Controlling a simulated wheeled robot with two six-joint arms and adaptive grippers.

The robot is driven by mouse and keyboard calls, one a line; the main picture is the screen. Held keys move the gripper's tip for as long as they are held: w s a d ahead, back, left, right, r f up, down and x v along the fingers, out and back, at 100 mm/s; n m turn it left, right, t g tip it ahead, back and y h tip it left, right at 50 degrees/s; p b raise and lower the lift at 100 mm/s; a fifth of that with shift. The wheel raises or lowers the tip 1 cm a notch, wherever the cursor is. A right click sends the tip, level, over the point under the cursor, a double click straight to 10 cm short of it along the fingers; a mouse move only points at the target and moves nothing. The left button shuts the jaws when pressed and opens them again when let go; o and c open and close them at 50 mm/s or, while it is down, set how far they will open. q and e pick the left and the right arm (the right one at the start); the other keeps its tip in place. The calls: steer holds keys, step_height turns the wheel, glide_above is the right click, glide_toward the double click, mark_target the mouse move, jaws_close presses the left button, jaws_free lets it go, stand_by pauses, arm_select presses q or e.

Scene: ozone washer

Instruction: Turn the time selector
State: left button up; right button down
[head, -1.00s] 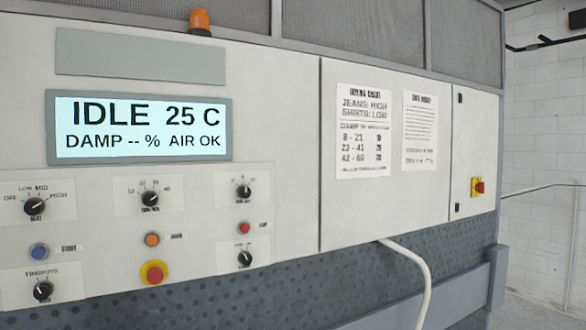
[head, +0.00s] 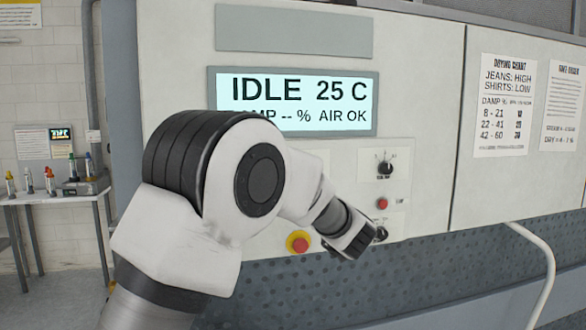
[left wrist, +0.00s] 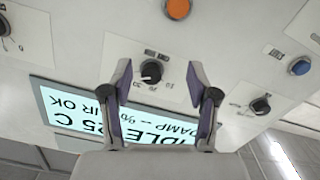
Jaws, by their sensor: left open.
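The time selector (left wrist: 151,72) is a round black knob with a white pointer mark and numbers around it, on a pale plate in the left wrist view. My left gripper (left wrist: 160,75) is open, with one finger on each side of the knob in the picture, the knob nearer the left finger. I cannot tell whether the fingers touch it or how far they are from the panel. In the head view my left arm covers the time selector and the gripper's fingers are not clear. My right gripper is not in view.
The display (head: 293,100) reads IDLE 25 C. Close by are an orange button (left wrist: 178,8), a blue button (left wrist: 299,66) and another knob (left wrist: 260,105). A red emergency stop (head: 298,241) sits low on the panel. A side table (head: 55,195) stands at far left.

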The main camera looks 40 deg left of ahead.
arm_select(q)
step_height(320, 180, up, 5)
steer(key=s, duration=0.2)
steer(key=p+x, duration=0.3)
steer(key=x, duration=0.5)
steer(key=shift+w+d+n, duration=0.25)
steer(key=shift+w+n, duration=0.05)
steer(key=shift+w, duration=0.15)
steer(key=shift+d+r, duration=0.1)
steer(key=shift+d, duration=0.05)
steer(key=shift+c, duration=1.1)
steer(key=shift+w, duration=0.1)
steer(key=c, duration=0.6)
jaws_close()
